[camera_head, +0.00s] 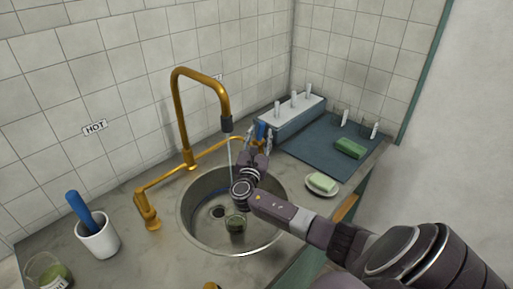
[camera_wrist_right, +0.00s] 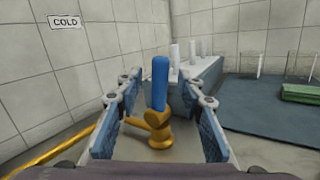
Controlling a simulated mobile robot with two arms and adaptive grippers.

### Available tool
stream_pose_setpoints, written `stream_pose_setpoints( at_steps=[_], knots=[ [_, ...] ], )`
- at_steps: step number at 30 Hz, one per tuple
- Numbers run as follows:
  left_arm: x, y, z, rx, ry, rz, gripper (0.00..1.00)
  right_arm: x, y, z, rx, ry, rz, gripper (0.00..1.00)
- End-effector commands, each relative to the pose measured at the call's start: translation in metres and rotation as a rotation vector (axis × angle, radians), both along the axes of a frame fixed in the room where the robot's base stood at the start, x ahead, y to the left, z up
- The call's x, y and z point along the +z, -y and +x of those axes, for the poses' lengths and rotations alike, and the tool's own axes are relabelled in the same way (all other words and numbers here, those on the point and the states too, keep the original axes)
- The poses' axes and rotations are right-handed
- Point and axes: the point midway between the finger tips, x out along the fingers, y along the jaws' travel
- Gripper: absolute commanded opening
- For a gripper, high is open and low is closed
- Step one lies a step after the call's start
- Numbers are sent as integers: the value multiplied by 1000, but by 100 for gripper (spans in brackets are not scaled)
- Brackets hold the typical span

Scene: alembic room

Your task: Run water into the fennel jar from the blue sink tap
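The gold tap (camera_head: 178,110) arches over the round steel sink (camera_head: 190,222). A thin pale stream (camera_head: 230,158) hangs below its dark nozzle; I cannot tell where it ends. A small glass jar with green contents (camera_head: 236,226) stands in the sink near the drain; I see no readable label. The tap's blue lever (camera_wrist_right: 160,82) stands upright on a gold valve at the sink's back right, and shows in the head view (camera_head: 260,131). My right gripper (camera_head: 258,140) is open, its fingers on either side of the lever with gaps. My left gripper is out of view.
A second glass jar with green contents and an unreadable label (camera_head: 48,272) is at the lower left. A white cup (camera_head: 98,240) holds a blue-handled thing. A grey rack (camera_head: 288,124), blue mat (camera_head: 325,150) and soap dish (camera_head: 321,188) lie right of the sink.

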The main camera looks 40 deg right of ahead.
Motion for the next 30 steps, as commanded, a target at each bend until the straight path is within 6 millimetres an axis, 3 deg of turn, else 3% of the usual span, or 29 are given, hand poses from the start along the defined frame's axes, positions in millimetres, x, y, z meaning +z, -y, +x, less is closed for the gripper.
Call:
stream_pose_setpoints(
  at_steps=[6, 12, 30],
  knots=[
    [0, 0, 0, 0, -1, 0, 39, -7, -38, -29, 4, -1, 4, 35],
    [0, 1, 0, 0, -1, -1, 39, -10, -59, -46, 0, 0, 2, 35],
    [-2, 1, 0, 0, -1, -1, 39, -13, -65, -50, 8, -10, 5, 35]
  ],
)
